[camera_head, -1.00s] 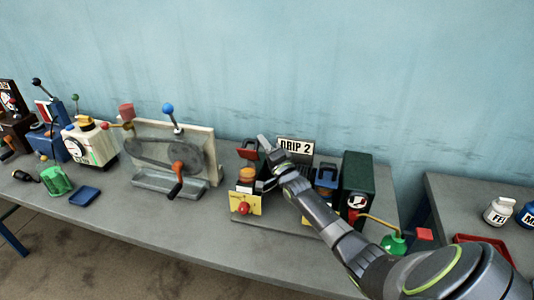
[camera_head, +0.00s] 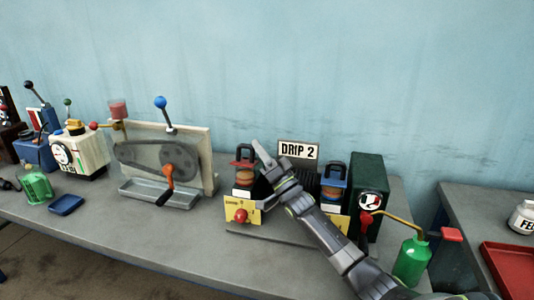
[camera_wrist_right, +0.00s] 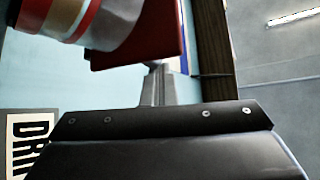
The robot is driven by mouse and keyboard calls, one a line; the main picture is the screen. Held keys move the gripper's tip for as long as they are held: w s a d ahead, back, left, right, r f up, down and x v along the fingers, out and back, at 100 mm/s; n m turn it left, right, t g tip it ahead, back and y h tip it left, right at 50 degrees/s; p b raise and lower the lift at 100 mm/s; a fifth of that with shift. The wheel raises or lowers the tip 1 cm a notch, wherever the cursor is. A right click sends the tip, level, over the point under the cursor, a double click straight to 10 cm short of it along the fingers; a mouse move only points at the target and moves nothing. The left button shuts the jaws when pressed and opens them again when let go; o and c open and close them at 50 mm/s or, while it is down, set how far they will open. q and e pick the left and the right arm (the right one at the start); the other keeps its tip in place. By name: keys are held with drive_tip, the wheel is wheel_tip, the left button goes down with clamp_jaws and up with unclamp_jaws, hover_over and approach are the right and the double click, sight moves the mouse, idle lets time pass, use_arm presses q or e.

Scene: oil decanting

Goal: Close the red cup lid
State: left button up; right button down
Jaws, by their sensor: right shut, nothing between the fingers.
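The red cup lid (camera_head: 243,155) stands raised at the back of the left drip cup (camera_head: 244,178), which has an orange band and sits above a yellow plate. My right gripper (camera_head: 262,152) is shut and empty, just right of the lid. In the right wrist view, the gripper (camera_wrist_right: 153,85) points toward the lid's red plate (camera_wrist_right: 140,40), with the cup (camera_wrist_right: 70,18) at upper left. I cannot tell whether the fingertips touch the lid. My left gripper is not in view.
The "DRIP 2" sign (camera_head: 298,150) stands behind my right arm. A blue-lidded cup (camera_head: 334,182) and a dark green box (camera_head: 370,185) stand to the right. A green oil can (camera_head: 411,262) is near the front right. The bench front at left-centre is clear.

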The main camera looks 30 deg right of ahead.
drive_tip(key=shift+s+a+f, duration=0.3)
drive_tip(key=shift+a+f, duration=0.15)
idle(0.3)
idle(0.3)
